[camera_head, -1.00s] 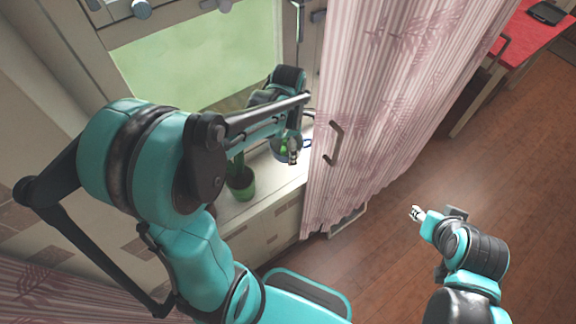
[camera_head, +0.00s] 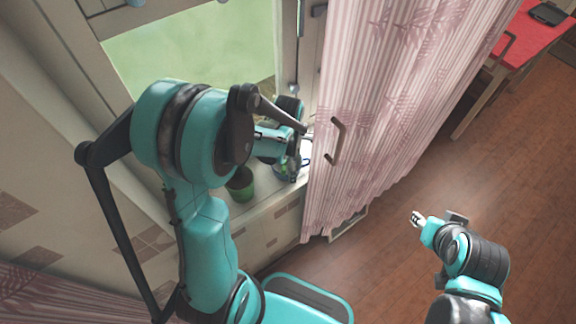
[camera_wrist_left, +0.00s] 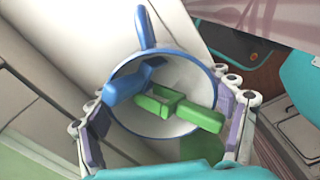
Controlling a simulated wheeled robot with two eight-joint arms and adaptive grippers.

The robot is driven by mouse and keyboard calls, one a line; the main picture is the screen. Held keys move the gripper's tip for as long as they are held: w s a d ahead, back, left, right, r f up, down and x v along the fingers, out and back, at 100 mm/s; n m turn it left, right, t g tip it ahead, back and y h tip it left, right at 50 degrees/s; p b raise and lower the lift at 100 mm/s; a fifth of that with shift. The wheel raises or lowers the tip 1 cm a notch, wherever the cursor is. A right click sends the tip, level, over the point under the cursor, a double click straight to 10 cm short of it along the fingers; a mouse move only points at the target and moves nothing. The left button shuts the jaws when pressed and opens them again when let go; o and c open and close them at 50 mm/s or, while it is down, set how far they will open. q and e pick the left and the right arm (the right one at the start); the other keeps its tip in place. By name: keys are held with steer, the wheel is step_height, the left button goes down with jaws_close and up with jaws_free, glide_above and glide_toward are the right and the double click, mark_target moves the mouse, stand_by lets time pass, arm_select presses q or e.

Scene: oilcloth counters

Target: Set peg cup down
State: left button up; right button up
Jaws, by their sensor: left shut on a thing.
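The peg cup (camera_wrist_left: 182,145) fills the middle of the left wrist view. It has a white inside, a blue rim and a blue handle at the top. Green pegs (camera_wrist_left: 190,110) and blue pegs (camera_wrist_left: 125,85) lie in it. My left gripper (camera_wrist_left: 165,120) is shut on the cup, with a finger on each side. In the head view my left gripper (camera_head: 293,170) is over the window sill (camera_head: 262,202), close to the curtain. The cup is mostly hidden there, and I cannot tell whether it touches the sill. My right gripper (camera_head: 417,217) is out over the floor, away from the cup.
A green plant pot (camera_head: 240,185) stands on the sill to the left of the cup. A red table (camera_head: 520,45) stands far right.

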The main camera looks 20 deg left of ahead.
arm_select(q)
steer(key=shift+f, duration=0.15)
steer(key=o, duration=1.3)
steer(key=shift+r, duration=0.4)
step_height(320, 180, up, 12)
steer(key=p, duration=0.3)
steer(key=shift+f, duration=0.2)
